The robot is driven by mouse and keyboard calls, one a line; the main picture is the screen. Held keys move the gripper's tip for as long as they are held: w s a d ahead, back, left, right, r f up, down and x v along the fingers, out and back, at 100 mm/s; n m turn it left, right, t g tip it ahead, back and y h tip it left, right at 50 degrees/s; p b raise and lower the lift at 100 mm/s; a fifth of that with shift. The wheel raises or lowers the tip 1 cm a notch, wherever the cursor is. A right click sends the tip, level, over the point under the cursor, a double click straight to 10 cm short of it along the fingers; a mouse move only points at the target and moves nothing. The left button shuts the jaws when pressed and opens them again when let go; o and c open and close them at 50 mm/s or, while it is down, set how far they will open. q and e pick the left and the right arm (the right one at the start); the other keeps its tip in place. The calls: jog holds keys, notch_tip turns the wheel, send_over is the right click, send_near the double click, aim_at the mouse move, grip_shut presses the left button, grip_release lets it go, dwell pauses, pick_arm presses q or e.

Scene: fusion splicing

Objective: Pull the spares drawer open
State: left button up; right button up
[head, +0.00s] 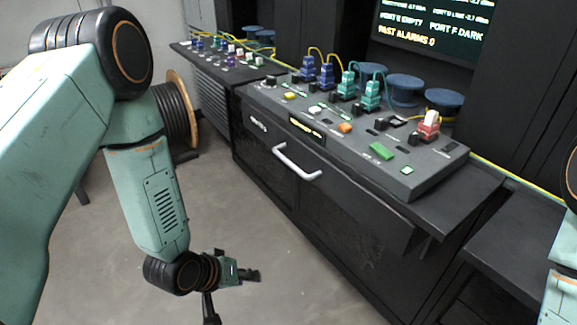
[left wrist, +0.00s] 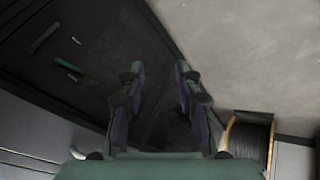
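The drawer front (head: 335,190) is dark and sits below the console, with a pale bar handle (head: 298,165) on it. I cannot tell for sure whether it stands proud of the bench. My left gripper (head: 250,274) hangs low over the floor, in front of the drawer and below and left of the handle, apart from it. In the left wrist view the left gripper (left wrist: 160,72) has its two fingers spread, with nothing between them. A pale curved piece at lower left there may be the handle. My right gripper is out of view; part of that arm shows at the right edge.
A grey console (head: 350,135) with coloured connectors and buttons stands on the bench. Blue spools (head: 405,88) stand behind it. A cable reel (head: 175,112) stands on the floor behind my left arm. The floor (head: 290,270) in front is clear.

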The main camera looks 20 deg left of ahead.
pick_arm(q)
jog(key=w+r+n+t+h+b, duration=0.25)
jog(key=w+r, duration=0.25)
jog(key=w, duration=0.6)
jog(key=n+t+h+b, duration=0.2)
jog(key=n+t+h, duration=0.1)
jog(key=n+h, duration=0.1)
send_near(287, 163)
jog(key=w+d, duration=0.2)
jog(key=shift+f+b+x, duration=0.2)
jog(key=shift+b+x, duration=0.3)
jog(key=shift+x, duration=1.55)
jog(key=shift+f+b+x, duration=0.15)
jog(key=shift+b+x, duration=0.35)
jog(key=shift+x, duration=1.55)
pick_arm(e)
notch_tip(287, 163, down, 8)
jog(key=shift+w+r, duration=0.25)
pick_arm(q)
jog(key=shift+a, duration=0.15)
jog(key=shift+c, duration=0.2)
jog(key=c, duration=0.3)
grip_shut()
